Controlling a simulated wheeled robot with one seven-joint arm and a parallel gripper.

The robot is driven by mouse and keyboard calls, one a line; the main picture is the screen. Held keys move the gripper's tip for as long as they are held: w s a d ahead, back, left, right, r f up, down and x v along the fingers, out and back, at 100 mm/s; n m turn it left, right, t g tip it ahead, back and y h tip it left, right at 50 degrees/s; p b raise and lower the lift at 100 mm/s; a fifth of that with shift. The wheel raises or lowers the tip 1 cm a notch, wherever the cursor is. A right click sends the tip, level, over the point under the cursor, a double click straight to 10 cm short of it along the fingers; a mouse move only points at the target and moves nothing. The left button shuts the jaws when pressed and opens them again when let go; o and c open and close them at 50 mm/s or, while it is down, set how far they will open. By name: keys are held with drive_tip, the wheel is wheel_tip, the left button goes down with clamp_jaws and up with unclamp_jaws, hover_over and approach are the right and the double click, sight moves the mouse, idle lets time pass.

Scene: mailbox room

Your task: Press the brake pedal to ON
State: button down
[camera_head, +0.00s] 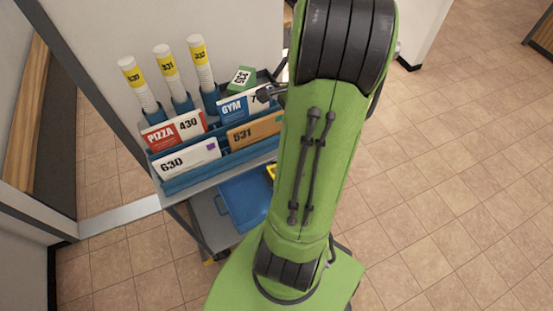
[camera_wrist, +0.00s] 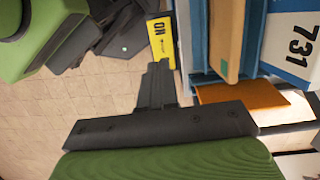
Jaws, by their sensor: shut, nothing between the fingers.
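The brake pedal (camera_wrist: 160,40) is a yellow plate marked ON, at the top middle of the wrist view. In the head view a small yellow piece (camera_head: 271,171) shows low on the cart, mostly hidden behind my arm. My gripper (camera_wrist: 160,68) is shut and empty, its dark fingertips pointing at the pedal's near end. The tips overlap or nearly meet that end in the picture; I cannot tell whether they touch. In the head view my arm hides the gripper.
The mail cart (camera_head: 190,179) holds numbered envelopes, several white tubes (camera_head: 168,72) and a green parcel (camera_head: 241,77). A blue bin (camera_head: 243,197) sits on its lower shelf. An orange panel (camera_wrist: 240,95) and an envelope marked 731 (camera_wrist: 292,40) lie right of my gripper. Tiled floor to the right is clear.

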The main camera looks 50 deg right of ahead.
drive_tip(key=shift+f, duration=0.15)
drive_tip(key=b+x, duration=0.5)
drive_tip(key=x, duration=0.9)
drive_tip(key=shift+d+b, duration=0.1)
drive_tip(key=shift+b, duration=0.3)
